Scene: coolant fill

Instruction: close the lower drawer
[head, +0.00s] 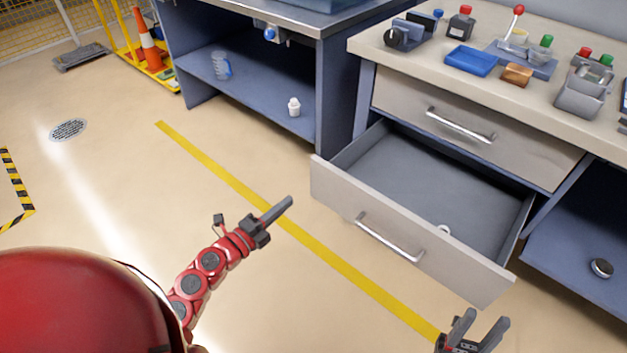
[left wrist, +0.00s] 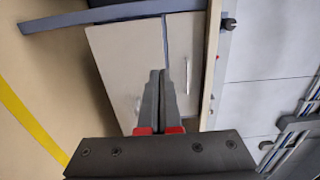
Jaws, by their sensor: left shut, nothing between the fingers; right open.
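The lower drawer (head: 335,189) is pulled well out of the cabinet, with its pale front and metal handle (head: 390,238) facing me. A small white round item (head: 444,230) lies inside it. My left gripper (head: 289,201) is shut and empty, in front of the drawer's left end and apart from it. In the left wrist view its fingers (left wrist: 160,75) lie together, with the pale drawer front (left wrist: 112,60) beyond them. My right gripper (head: 487,322) is open and empty at the bottom edge, near the drawer's right front corner.
The upper drawer (head: 475,125) is shut. Bottles, a blue tray (head: 470,60) and fixtures stand on the counter above. An open shelf (head: 260,95) is at the left, and another with a round metal item (head: 601,268) at the right. The floor before the drawer is clear.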

